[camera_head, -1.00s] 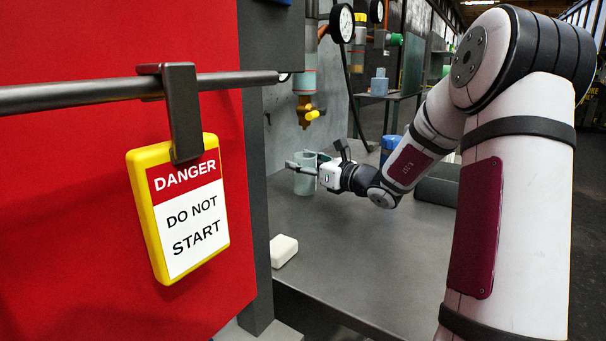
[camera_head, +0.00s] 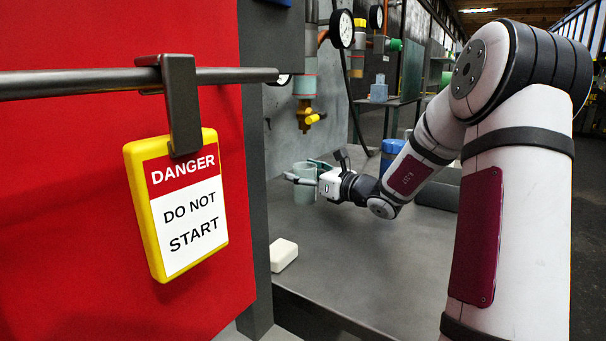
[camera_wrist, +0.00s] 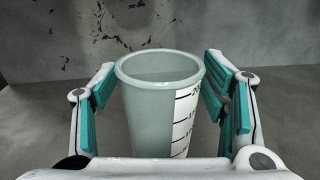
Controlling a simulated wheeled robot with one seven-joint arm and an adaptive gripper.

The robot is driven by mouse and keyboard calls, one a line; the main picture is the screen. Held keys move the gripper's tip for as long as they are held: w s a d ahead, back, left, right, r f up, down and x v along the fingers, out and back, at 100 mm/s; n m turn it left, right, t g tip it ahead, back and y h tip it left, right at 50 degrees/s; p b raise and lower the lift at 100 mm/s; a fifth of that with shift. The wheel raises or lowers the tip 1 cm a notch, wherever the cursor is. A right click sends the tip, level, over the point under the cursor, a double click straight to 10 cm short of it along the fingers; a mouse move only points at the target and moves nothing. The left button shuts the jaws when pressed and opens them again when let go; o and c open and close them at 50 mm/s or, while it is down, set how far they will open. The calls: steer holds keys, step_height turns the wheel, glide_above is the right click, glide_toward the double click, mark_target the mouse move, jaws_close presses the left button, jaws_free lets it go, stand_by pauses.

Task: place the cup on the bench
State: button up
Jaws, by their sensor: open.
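The pale grey-green cup (camera_head: 304,194) is upright at the back left of the grey bench (camera_head: 350,240). Its base appears to be at the bench top. In the wrist view the cup (camera_wrist: 150,112) stands between the teal finger pads, with a white measuring scale on its right side. A visible gap separates each pad from the cup wall. My gripper (camera_wrist: 160,95) is open around the cup. The head view also shows my gripper (camera_head: 304,173) at the cup, coming from the right. The cup's base is hidden in the wrist view.
A brass valve with a yellow handle (camera_head: 312,118) hangs from a pipe above and behind the cup. A white block (camera_head: 284,254) lies near the bench's front left. A blue container (camera_head: 391,152) stands behind my arm. The middle of the bench is clear.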

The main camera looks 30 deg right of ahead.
steer(key=p+v, duration=0.3)
steer(key=v, duration=0.9)
steer(key=shift+r, duration=0.15)
steer(key=shift+d, duration=0.1)
